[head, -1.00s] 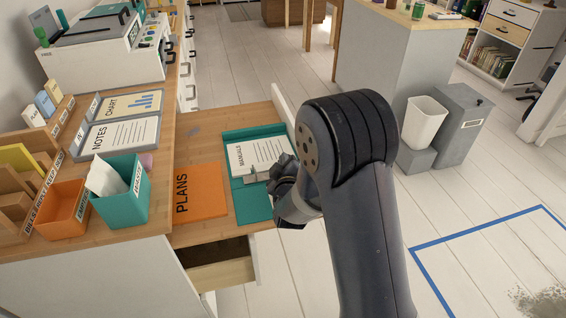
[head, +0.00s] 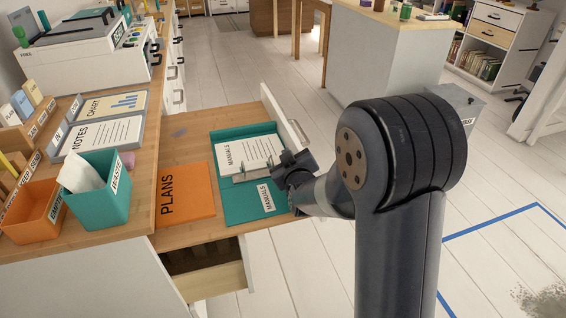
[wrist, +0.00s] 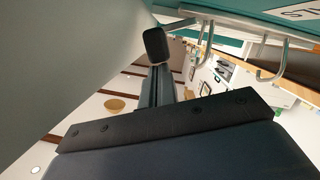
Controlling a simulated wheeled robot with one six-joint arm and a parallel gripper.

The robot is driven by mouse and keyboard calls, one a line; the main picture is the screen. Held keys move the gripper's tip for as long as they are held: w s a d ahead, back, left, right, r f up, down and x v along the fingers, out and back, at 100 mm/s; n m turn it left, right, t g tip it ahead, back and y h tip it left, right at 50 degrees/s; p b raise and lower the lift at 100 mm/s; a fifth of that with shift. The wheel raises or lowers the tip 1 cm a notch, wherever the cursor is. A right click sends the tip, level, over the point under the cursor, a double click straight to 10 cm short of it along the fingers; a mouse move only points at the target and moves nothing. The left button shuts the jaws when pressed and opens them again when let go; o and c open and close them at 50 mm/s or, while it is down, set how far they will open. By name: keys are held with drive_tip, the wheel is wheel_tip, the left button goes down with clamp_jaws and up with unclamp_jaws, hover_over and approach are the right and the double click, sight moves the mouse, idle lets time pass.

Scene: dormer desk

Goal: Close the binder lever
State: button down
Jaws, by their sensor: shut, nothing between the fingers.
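The teal binder (head: 240,206) lies open on the wooden desk, with a white sheet marked MANUALS (head: 248,152) in its upper half. A metal ring mechanism (head: 252,174) sits across its middle. My gripper (head: 285,165) is at the right end of this mechanism, close to the binder's right edge; contact cannot be told. It is shut and empty. The wrist view shows a dark fingertip (wrist: 157,45) below the binder's teal cover (wrist: 225,12) and bent metal rings (wrist: 272,62). The lever is not clearly distinguishable, partly hidden by my gripper.
An orange PLANS folder (head: 186,194) lies left of the binder. A teal waste bin (head: 100,200) and an orange box (head: 32,212) stand further left. An open drawer (head: 215,278) juts out below the desk front. The floor at the right is mostly clear.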

drive_tip(key=shift+w+d+f+b, duration=0.1)
drive_tip(key=shift+d+f+b, duration=0.1)
drive_tip(key=shift+d+b, duration=0.25)
drive_tip(key=shift+r, duration=0.15)
idle(0.3)
drive_tip(key=shift+w+r, duration=0.1)
drive_tip(key=shift+r, duration=0.25)
drive_tip(key=s+d+r+p, duration=0.1)
drive_tip(key=s+r+p, duration=0.2)
drive_tip(key=s, duration=0.7)
wheel_tip(320, 180, up, 2)
drive_tip(key=shift+r, duration=0.15)
drive_tip(key=shift+w, duration=0.1)
